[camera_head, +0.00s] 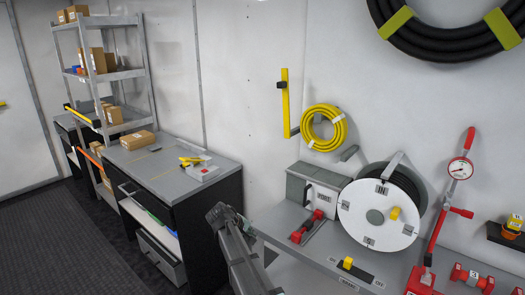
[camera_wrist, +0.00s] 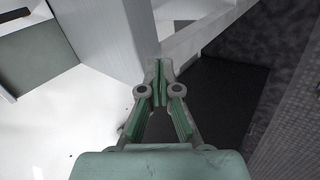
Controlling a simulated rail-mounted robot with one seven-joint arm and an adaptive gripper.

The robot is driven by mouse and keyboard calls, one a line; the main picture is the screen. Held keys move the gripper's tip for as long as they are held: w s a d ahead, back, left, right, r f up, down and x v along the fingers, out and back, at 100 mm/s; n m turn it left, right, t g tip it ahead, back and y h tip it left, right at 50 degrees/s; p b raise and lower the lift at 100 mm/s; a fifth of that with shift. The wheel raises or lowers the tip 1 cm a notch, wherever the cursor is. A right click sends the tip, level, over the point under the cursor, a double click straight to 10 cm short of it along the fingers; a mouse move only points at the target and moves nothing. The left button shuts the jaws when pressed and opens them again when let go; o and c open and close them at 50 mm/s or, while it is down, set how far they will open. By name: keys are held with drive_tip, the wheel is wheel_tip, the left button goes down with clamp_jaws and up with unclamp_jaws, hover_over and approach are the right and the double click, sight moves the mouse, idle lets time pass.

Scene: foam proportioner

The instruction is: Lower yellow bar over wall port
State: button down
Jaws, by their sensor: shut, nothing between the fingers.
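A yellow bar (camera_head: 285,105) is on the white wall in the head view, left of the coiled yellow hose. It stands upright, with a black knob (camera_head: 281,86) on its left side near the top and a short foot at its lower end. I cannot make out a wall port clearly. My gripper (camera_wrist: 159,75) is shut and empty in the wrist view. The bar does not show in the wrist view. In the head view my arm is low at bottom centre, well below the bar and apart from it.
A coiled yellow hose (camera_head: 324,128) hangs right of the bar. Below are a white hose reel (camera_head: 378,218), a grey box (camera_head: 314,186) and a red-handled gauge (camera_head: 460,168). A grey-topped cabinet (camera_head: 165,176) stands left. The wall left of the bar is clear.

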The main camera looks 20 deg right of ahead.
drive_tip(key=w+d+r+t+h, duration=0.1)
drive_tip(key=w+r+h, duration=0.1)
drive_tip(key=w+r, duration=0.45)
drive_tip(key=w+d+r+h, duration=0.1)
drive_tip(key=w+r, duration=0.3)
drive_tip(key=r, duration=0.5)
drive_tip(key=w+r+h, duration=0.2)
drive_tip(key=r, duration=1)
drive_tip(key=w+d+r+h, duration=0.1)
drive_tip(key=w+r+h, duration=0.1)
drive_tip(key=r, duration=1)
drive_tip(key=w+r+h, duration=0.3)
drive_tip(key=w+r, duration=0.1)
drive_tip(key=r, duration=0.9)
drive_tip(key=shift+w+d+t, duration=0.25)
drive_tip(key=shift+t, duration=0.05)
drive_tip(key=shift+d, duration=0.15)
drive_tip(key=d+p, duration=0.5)
drive_tip(key=d, duration=0.6)
drive_tip(key=shift+s+d+r, duration=0.15)
drive_tip(key=shift+s+r, duration=0.1)
drive_tip(key=shift+s, duration=0.2)
